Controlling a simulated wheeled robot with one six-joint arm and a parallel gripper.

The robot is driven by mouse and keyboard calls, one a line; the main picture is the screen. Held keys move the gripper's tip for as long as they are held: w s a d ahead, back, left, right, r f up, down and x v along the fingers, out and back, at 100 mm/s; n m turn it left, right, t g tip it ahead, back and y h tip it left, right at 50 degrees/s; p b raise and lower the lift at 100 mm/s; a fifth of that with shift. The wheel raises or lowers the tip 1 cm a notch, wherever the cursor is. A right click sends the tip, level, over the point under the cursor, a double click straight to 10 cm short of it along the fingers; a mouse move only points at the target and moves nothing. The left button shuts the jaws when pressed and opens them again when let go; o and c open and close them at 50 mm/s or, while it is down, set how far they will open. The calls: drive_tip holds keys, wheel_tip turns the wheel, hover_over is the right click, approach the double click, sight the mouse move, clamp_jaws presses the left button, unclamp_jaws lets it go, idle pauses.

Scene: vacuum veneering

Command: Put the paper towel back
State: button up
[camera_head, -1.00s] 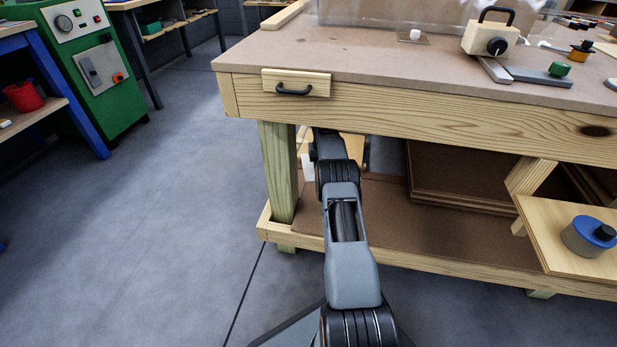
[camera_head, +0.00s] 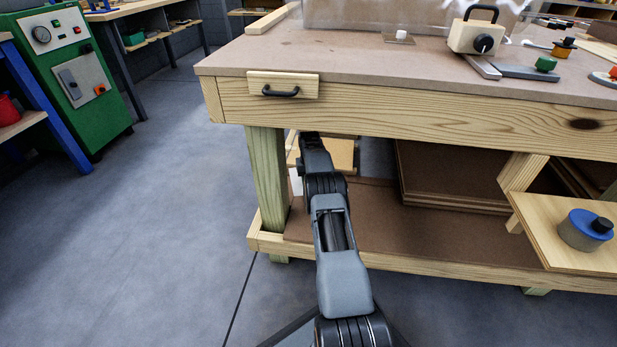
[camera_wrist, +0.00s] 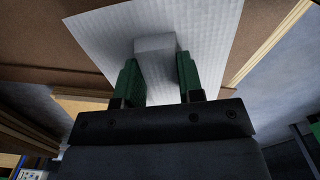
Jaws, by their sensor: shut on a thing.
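The paper towel (camera_wrist: 208,28) is a white, finely textured sheet beyond my fingers in the wrist view. My gripper (camera_wrist: 157,62) has two green fingers, shut on a pale block-like part in front of the sheet; I cannot tell whether this is a fold or a separate piece. In the head view, my arm reaches under the bench between its top and the lower shelf, and my gripper is hidden there. A small white patch, probably part of the towel (camera_head: 296,182), shows beside my arm near the green-tinted front leg.
The bench (camera_head: 400,98) has a front drawer with a black handle (camera_head: 281,92). Its lower shelf (camera_head: 420,232) holds stacked brown boards (camera_head: 445,178). Open floor lies left of the bench.

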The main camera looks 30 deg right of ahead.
wheel_tip(320, 180, down, 4)
drive_tip(key=shift+f+b, duration=0.25)
drive_tip(key=shift+b, duration=0.6)
clamp_jaws()
drive_tip(key=shift+s+f, duration=0.15)
drive_tip(key=o, duration=0.9)
unclamp_jaws()
drive_tip(key=shift+a+f, duration=0.1)
drive_tip(key=shift+f, duration=0.1)
wheel_tip(320, 180, up, 14)
drive_tip(key=p, duration=0.6)
drive_tip(key=shift+p, duration=0.35)
drive_tip(key=shift+a, duration=0.1)
